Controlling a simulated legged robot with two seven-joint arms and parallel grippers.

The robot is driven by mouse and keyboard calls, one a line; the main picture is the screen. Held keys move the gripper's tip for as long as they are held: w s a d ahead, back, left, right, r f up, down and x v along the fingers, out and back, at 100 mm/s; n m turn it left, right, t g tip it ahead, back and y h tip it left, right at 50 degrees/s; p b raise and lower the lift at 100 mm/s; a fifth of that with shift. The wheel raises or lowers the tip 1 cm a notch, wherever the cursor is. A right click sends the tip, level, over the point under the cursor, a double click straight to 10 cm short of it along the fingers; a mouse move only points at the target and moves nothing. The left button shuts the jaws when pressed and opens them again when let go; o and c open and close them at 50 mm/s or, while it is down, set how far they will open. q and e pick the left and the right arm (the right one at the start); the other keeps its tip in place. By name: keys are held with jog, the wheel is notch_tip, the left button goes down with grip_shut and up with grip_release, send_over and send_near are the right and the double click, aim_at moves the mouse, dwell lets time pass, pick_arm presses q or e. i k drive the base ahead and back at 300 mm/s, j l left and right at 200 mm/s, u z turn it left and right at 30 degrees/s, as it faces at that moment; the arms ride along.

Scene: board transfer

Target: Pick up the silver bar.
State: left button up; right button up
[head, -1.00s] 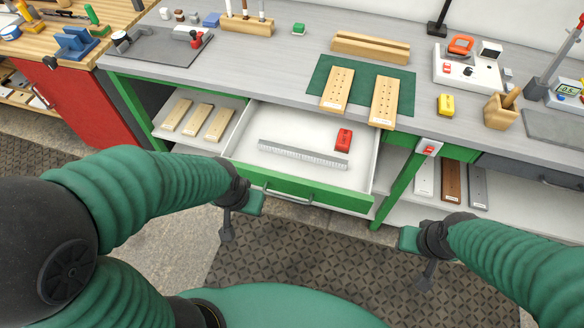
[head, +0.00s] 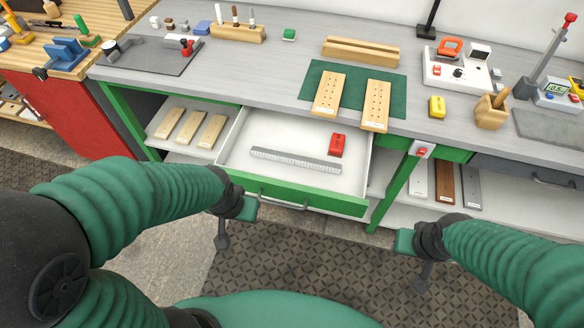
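A long silver-grey bar (head: 296,160) with a notched edge, like a ruler, lies flat in the open white drawer (head: 262,185). On the low shelf at right, three bars lie side by side: a white one (head: 417,178), a brown one (head: 444,185) and a silver-grey one (head: 471,187). Which of the two grey bars the task means is not clear. My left gripper (head: 238,222) hangs in front of the drawer's left front, apart from the bars. My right gripper (head: 414,250) hangs in front of the right shelf, apart from its bars. The fingers are too unclear to tell open from shut.
A red block (head: 337,145) lies in the drawer near the ruler-like bar. The green drawer front (head: 300,193) sticks out from the bench. A green leg (head: 390,190) stands between drawer and right shelf. Two drilled wooden boards (head: 376,105) lie on a green mat (head: 352,92) above.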

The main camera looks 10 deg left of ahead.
aim_at(266, 155)
jog(key=i+l+u, duration=0.2)
jog(key=u, duration=0.25)
jog(key=i+l+u, duration=0.1)
jog(key=l+u, duration=0.2)
jog(key=u, duration=0.2)
jog(key=i+l+u, duration=0.1)
jog(key=l+u, duration=0.2)
jog(key=u, duration=0.15)
jog(key=l+u, duration=0.75)
jog(key=u, duration=0.15)
jog(key=l+u, duration=0.3)
jog(key=u, duration=0.2)
jog(key=k, duration=0.05)
